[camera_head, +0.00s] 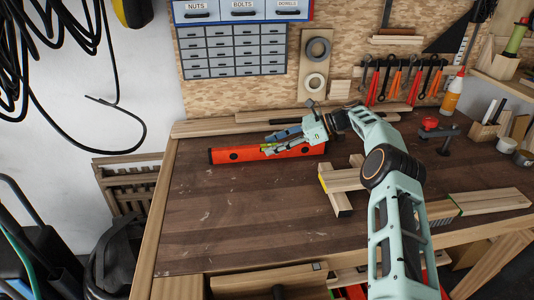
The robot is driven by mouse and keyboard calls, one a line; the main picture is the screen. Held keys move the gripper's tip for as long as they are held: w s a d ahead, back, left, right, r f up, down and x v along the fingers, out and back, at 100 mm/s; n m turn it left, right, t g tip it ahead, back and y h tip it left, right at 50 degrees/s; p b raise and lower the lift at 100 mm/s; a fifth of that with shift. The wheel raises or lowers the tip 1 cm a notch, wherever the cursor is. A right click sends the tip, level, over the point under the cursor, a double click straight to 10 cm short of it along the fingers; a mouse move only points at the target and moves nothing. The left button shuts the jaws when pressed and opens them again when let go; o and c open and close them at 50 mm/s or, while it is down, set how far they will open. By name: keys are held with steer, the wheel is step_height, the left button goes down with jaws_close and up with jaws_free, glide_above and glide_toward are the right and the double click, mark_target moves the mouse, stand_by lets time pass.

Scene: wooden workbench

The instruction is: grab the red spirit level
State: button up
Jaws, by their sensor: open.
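The red spirit level (238,154) lies along the back left of the workbench (230,215), with dark round ports and a yellow-green vial part visible. My gripper (268,144) reaches in from the right, its fingers pointing left. The fingers are open, and they appear over the right half of the level, covering part of it. I cannot tell from this view whether they touch it or how high above it they are.
Wooden blocks (343,180) stand in the middle right under my arm. Planks (470,201) lie at the right edge. A clamp (438,128) and a glue bottle (453,92) stand at the back right. Wood strips (220,126) run along the back edge. The front left is clear.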

jaws_close()
steer(key=shift+r, duration=0.1)
stand_by(0.4)
